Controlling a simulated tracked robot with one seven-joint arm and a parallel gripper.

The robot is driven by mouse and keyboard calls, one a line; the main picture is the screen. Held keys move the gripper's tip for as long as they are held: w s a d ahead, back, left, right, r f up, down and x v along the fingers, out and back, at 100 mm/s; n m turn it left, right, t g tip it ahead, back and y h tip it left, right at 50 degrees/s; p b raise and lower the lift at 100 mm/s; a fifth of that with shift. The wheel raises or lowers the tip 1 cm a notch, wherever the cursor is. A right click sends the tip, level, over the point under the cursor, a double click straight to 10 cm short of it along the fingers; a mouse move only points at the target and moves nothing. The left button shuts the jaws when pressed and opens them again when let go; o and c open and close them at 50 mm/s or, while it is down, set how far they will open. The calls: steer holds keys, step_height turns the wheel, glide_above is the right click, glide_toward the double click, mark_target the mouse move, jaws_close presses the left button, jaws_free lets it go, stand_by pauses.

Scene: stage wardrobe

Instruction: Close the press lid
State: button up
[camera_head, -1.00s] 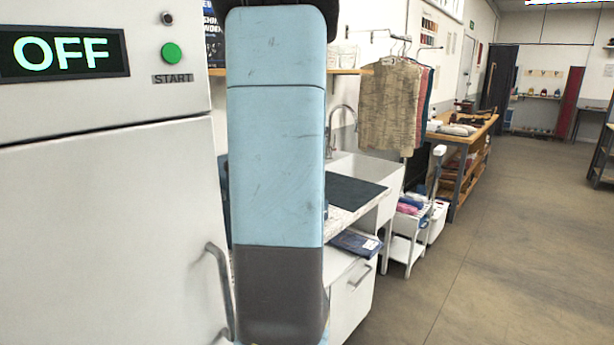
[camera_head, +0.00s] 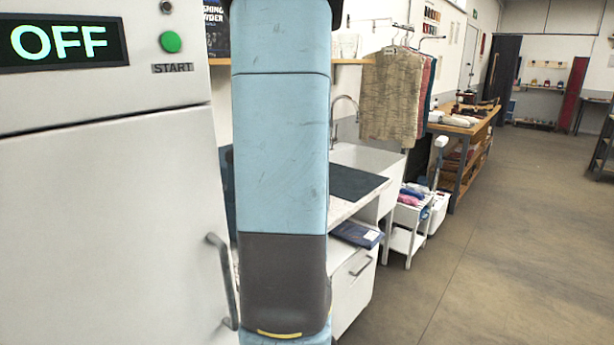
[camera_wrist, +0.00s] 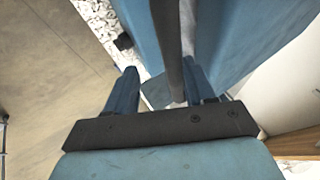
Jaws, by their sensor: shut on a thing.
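In the wrist view my gripper (camera_wrist: 160,82) has two blue fingers on either side of a dark grey bar (camera_wrist: 169,45), and it is shut on this bar. A large blue panel (camera_wrist: 240,40) lies beside the bar; it may be part of the press lid, but I cannot tell for sure. In the head view my blue and grey arm hangs in front and hides the gripper and most of what lies behind it. A narrow dark blue edge (camera_head: 228,185) shows just left of the arm, possibly the press. The lid's angle cannot be seen.
A white machine (camera_head: 100,220) with an OFF display, a green START button (camera_head: 171,42) and a handle (camera_head: 222,280) stands close on the left. A sink (camera_head: 365,160), a counter mat (camera_head: 355,183) and hanging clothes (camera_head: 390,95) are behind. The floor (camera_head: 500,240) at right is clear.

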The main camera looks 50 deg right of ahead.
steer(key=v, duration=1.3)
steer(key=shift+s+a+r, duration=0.2)
steer(key=shift+a+r, duration=0.05)
stand_by(0.4)
